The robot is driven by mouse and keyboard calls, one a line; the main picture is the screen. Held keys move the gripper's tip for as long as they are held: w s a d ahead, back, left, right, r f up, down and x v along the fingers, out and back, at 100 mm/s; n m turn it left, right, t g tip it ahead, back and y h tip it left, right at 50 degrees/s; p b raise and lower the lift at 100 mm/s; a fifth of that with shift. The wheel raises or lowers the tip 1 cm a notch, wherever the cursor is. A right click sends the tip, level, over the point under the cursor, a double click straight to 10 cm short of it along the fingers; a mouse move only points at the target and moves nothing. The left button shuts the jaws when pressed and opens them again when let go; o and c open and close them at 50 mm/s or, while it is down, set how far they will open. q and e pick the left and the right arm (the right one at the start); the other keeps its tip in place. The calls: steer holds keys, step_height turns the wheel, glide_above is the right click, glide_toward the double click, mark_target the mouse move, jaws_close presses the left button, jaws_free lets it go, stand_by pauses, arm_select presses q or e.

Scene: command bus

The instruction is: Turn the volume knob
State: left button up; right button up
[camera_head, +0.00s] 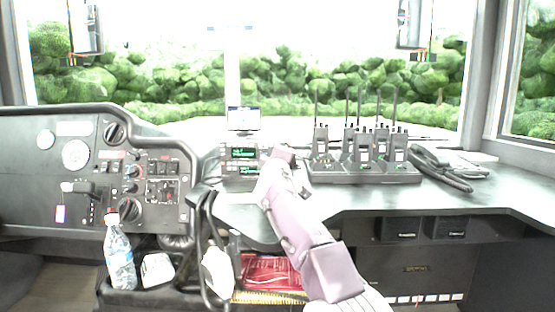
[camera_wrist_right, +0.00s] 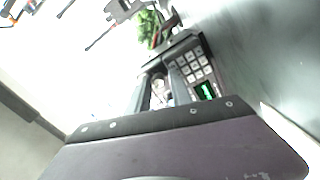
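Two stacked radio units with green displays (camera_head: 240,153) stand on the dashboard left of centre, below a small screen. In the right wrist view, a radio's keypad (camera_wrist_right: 190,66) and green display (camera_wrist_right: 205,91) show close up, tilted. A small pale round part (camera_wrist_right: 160,88) shows beside the keypad; I cannot tell whether it is the volume knob. My right gripper (camera_head: 282,154) is at the right side of the radio units, and its arm hides part of them. Its fingers (camera_wrist_right: 158,90) are close to the radio face; I cannot tell whether they touch it. My left gripper is out of view.
Several handheld radios (camera_head: 362,145) stand in a charger rack (camera_head: 362,174) right of my right gripper. A telephone handset (camera_head: 438,167) lies further right. The small screen (camera_head: 243,118) stands above the radios. A bottle (camera_head: 119,256) stands at lower left. The right counter is partly bare.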

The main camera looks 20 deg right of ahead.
steer(key=shift+s+a+b, duration=0.1)
steer(key=shift+s+b, duration=0.2)
steer(key=shift+s, duration=0.05)
steer(key=b+v, duration=0.3)
steer(key=v, duration=0.4)
steer(key=shift+s+a, duration=0.15)
steer(key=shift+s, duration=0.1)
steer(key=shift+s+a, duration=0.1)
steer(key=shift+s, duration=0.3)
